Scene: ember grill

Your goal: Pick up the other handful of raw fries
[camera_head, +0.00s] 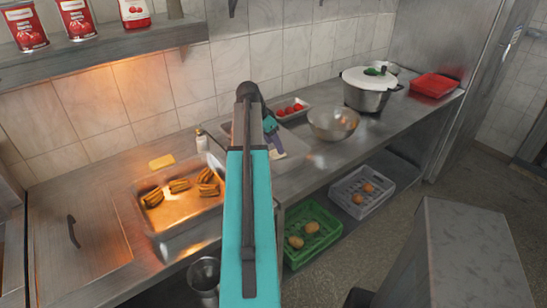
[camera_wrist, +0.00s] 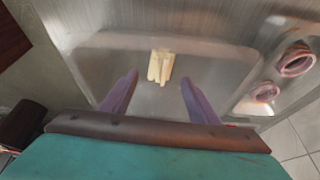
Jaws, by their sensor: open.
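The raw fries (camera_wrist: 161,66) are a small pale-yellow bundle lying on the bottom of a shallow metal tray (camera_wrist: 90,42) in the wrist view. My gripper (camera_wrist: 159,78) is open, with its two purple fingers apart and nothing held between them. The fries lie just beyond the fingertips, roughly centred between them. In the head view my gripper (camera_head: 272,145) is over the counter behind my teal arm, which hides much of that spot. I cannot make out the raw fries clearly there.
A warmly lit metal pan (camera_head: 165,222) with several golden-brown bundles is at left. A steel bowl (camera_head: 333,122), a lidded pot (camera_head: 370,90) and a red tray (camera_head: 435,85) stand to the right. A green crate (camera_head: 312,248) and a grey crate (camera_head: 362,192) are below.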

